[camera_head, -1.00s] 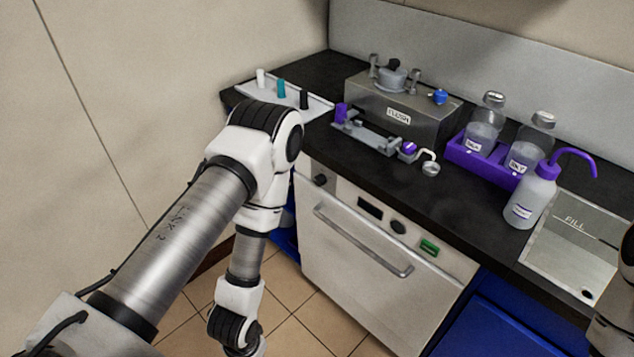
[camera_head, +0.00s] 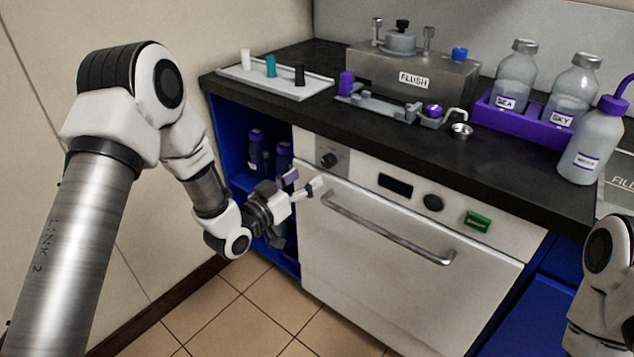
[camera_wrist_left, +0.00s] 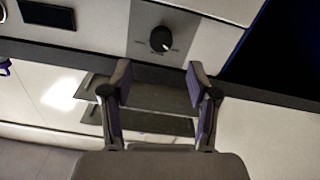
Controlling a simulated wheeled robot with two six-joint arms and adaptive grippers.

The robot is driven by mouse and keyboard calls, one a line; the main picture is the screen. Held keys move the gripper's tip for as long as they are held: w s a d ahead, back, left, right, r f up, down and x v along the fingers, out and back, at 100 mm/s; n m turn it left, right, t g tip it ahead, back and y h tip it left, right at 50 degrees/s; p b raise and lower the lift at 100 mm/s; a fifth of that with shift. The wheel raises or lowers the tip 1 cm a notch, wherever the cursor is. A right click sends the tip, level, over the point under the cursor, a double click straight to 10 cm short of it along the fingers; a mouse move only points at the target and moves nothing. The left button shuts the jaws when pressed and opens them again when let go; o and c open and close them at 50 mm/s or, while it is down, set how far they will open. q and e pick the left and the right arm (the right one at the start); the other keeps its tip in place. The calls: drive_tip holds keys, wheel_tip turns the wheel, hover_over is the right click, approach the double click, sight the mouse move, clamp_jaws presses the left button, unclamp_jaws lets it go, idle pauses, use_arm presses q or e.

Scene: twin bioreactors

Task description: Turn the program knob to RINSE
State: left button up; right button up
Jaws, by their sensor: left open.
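A dark round knob (camera_head: 328,159) sits on a grey plate at the left end of the white front panel, under the counter edge. It shows larger in the left wrist view (camera_wrist_left: 160,38), with a light pointer mark at its lower right. The markings around it are too small to read, so I cannot tell its setting. My left gripper (camera_head: 303,184) is open and empty, below and slightly left of this knob, apart from it. In the left wrist view the gripper's fingertips (camera_wrist_left: 160,75) are spread, with the knob beyond them. My right gripper is out of view.
The panel also carries a dark display (camera_head: 395,184), a second dark knob (camera_head: 433,203) and a green button (camera_head: 478,221). A bar handle (camera_head: 385,230) crosses the door below. A blue compartment with bottles (camera_head: 258,152) is beside my left gripper. The counter (camera_head: 375,135) overhangs above.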

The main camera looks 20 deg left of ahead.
sight(326, 162)
use_arm(q)
drive_tip(key=x, duration=0.7)
drive_tip(key=shift+b, duration=0.3)
clamp_jaws()
